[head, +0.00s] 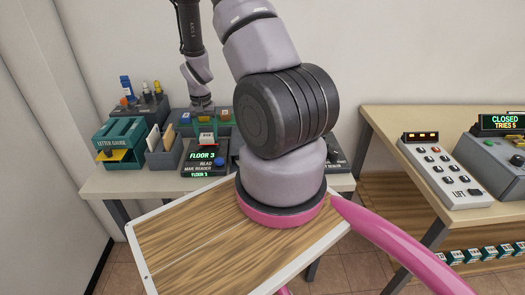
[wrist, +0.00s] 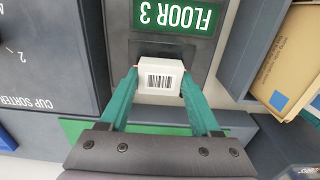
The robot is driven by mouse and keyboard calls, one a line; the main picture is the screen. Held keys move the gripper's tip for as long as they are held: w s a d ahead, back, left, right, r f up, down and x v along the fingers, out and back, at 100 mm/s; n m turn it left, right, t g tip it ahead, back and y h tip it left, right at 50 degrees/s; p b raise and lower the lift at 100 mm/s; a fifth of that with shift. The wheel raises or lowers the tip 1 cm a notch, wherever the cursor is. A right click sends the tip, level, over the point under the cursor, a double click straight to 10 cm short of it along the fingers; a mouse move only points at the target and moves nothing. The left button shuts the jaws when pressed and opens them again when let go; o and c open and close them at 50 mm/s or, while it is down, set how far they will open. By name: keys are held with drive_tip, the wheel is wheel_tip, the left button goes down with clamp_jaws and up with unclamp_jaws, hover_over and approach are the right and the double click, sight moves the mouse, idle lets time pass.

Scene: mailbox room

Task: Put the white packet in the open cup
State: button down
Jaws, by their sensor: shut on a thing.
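My gripper (wrist: 160,84) has teal fingers shut on the white packet (wrist: 160,76), a small box with a barcode on its face. The packet is in front of the dark reader with the green FLOOR 3 display (wrist: 178,15). In the head view, my gripper (head: 206,121) is at the desk's back, above the mail reader (head: 205,157), and the packet is small there. The cup sorter (wrist: 45,60) fills the left of the wrist view, its lettering upside down. I cannot tell which cup is open; my gripper and arm cover part of that area.
A teal letter guide (head: 120,138) and a grey holder with envelopes (head: 163,150) stand left of the reader. A dark rack with small bottles (head: 142,105) is behind them. A lift keypad (head: 445,170) stands on the right table. My arm hides part of the desk's right side.

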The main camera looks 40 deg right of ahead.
drive_tip(key=shift+r, duration=1.55)
